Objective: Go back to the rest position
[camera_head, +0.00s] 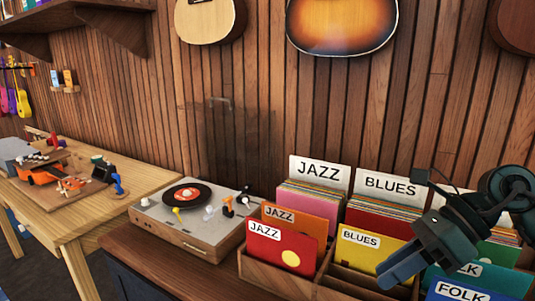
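My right gripper (392,270) comes in from the right and hangs in front of the record crate, over its blues and folk sections. Its dark body hides part of the sleeves behind it. From this angle I cannot tell whether its fingers are apart, and no record shows in it. My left gripper is not in view.
A wooden record crate (284,277) holds sleeves with JAZZ, BLUES and FOLK cards. Left of it a turntable (190,222) bears a black record with a red label (186,196). A wooden workbench (85,212) with tools stands further left. Guitars hang on the slatted wall.

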